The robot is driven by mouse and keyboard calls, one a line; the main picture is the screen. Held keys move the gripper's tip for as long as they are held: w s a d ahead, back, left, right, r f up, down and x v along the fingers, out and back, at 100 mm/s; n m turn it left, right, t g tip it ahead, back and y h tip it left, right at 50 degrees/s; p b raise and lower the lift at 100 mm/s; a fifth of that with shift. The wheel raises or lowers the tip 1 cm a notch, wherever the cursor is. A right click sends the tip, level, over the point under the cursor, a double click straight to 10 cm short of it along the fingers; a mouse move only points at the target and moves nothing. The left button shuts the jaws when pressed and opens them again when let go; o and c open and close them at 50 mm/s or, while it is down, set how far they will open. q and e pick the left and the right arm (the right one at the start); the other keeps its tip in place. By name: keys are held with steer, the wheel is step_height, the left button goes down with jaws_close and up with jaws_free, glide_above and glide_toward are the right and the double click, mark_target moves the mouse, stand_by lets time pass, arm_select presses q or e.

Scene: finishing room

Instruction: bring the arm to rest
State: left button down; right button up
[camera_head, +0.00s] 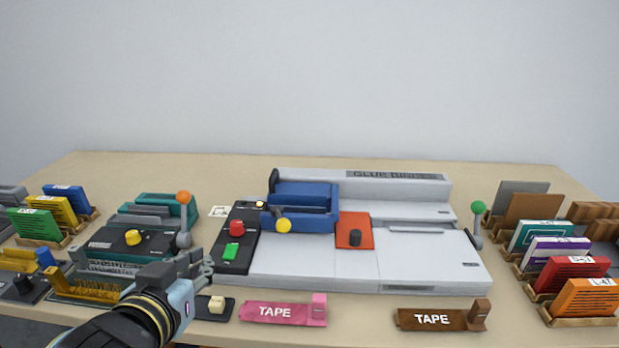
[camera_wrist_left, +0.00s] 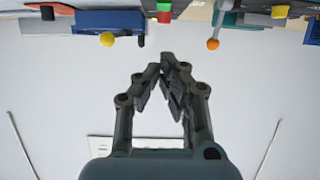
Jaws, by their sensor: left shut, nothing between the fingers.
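My left gripper (camera_head: 196,266) is at the end of my left arm, at the lower left of the head view, above the front of the bench by the teal punch machine (camera_head: 120,251). In the left wrist view its fingers (camera_wrist_left: 165,72) meet at the tips with nothing between them. The gripper looks apart from the machines, though in the head view it overlaps the teal machine's right front corner. My right gripper does not show in either view.
A grey glue binder (camera_head: 300,262) with a green-knobbed lever (camera_head: 478,208) fills the bench middle. Two tape holders, pink (camera_head: 270,312) and brown (camera_head: 425,319), lie at the front edge. Racks of coloured booklets stand left (camera_head: 62,241) and right (camera_head: 583,321). A control box (camera_head: 243,211) stands beside the gripper.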

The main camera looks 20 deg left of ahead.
arm_select(q)
steer(key=s+f+m+g+h, duration=0.1)
steer(key=s+m+g+h, duration=0.15)
steer(key=s+g, duration=1.05)
steer(key=s+a+f+t+b, duration=0.1)
steer(key=s+f+b, duration=0.15)
steer(key=f, duration=1.35)
steer(key=s+a+f+t+b, duration=0.15)
steer(key=f+b, duration=0.25)
steer(key=f, duration=1.1)
steer(key=s+f+g+b, duration=0.2)
steer(key=s+f+b, duration=0.2)
steer(key=s+f, duration=1.6)
step_height(320, 180, down, 3)
steer(key=shift+a+f+b, duration=0.1)
steer(key=shift+a+b, duration=0.3)
